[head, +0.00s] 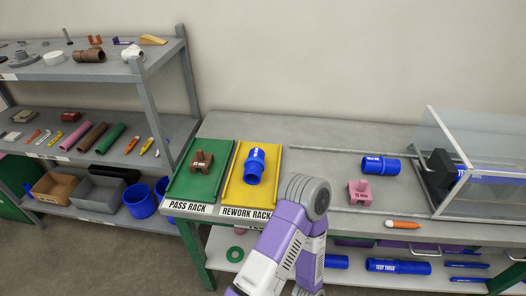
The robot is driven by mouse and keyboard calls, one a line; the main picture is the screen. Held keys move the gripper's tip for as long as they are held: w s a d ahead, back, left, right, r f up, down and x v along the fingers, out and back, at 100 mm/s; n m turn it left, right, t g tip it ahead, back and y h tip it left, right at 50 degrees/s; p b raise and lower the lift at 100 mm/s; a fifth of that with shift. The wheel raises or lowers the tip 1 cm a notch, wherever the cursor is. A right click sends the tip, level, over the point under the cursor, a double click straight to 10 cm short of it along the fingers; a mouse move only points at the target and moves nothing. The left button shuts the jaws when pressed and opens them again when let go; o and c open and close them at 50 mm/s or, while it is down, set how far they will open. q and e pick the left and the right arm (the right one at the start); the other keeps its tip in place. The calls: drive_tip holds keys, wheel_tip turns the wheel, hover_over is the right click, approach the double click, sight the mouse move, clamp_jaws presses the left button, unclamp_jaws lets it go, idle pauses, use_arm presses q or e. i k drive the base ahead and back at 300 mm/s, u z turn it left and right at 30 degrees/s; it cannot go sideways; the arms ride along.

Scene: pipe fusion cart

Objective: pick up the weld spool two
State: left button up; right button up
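Two blue spools with raised bands show in the head view. One blue spool (254,167) lies on the yellow rework rack (239,190), pointing away from me. The other blue spool (380,166) lies crosswise on the grey bench, left of a black block. Both carry small white lettering that I cannot read clearly, so I cannot tell which one is weld spool two. One of my purple and white arms rises from the bottom middle, in front of the bench. Neither of my grippers is visible.
The green pass rack (184,186) holds a brown fitting (202,162). A pink block (359,193) and an orange marker (403,224) lie on the bench. A clear guard (470,150) stands at right, a loaded shelf at left. Blue pipes (398,267) lie below.

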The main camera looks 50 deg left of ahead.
sight(254, 165)
drive_tip(key=u, duration=2.1)
drive_tip(key=k, duration=0.4)
drive_tip(key=z, duration=1.15)
drive_tip(key=i, duration=0.65)
drive_tip(key=u, duration=0.45)
